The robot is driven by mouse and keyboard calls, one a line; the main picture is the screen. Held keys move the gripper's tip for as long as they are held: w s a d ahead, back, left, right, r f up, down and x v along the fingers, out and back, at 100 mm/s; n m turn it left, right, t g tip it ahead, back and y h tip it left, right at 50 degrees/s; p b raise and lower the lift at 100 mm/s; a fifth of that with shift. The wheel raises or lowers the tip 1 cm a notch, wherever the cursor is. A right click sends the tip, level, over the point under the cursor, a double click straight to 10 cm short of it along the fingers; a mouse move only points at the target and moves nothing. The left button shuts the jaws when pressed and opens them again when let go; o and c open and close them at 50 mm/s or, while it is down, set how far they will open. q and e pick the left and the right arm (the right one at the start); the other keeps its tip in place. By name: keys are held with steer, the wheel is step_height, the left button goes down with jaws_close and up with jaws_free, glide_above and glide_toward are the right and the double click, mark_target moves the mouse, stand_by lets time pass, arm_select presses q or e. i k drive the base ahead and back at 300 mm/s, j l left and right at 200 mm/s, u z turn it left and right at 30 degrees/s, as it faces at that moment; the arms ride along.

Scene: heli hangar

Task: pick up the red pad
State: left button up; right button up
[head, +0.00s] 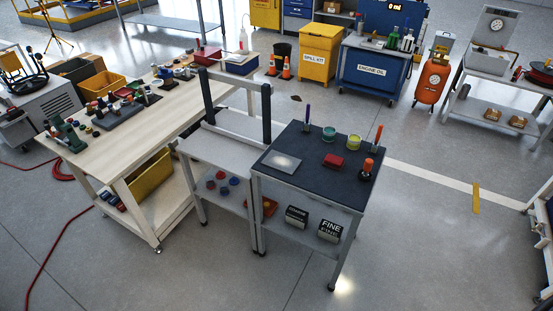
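A small red pad (333,162) lies flat on the dark top of a grey-framed cart (310,183) near the middle of the view. It lies apart from the things around it. Neither of my grippers shows in the head view.
A lower grey table (215,157) with a dark upright frame (266,115) adjoins the cart on the left. Beyond it is a long cluttered workbench (125,150). Boxes labelled FINE (330,230) sit on the cart's lower shelf. The floor right of the cart is clear.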

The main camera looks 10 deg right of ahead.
mark_target(336, 162)
steer(key=i+l+u, duration=0.1)
steer(key=l+u, duration=0.25)
steer(key=l, duration=0.15)
steer(key=l+u, duration=0.35)
steer(key=l, duration=0.2)
steer(key=l+u, duration=0.35)
steer(key=l, duration=0.15)
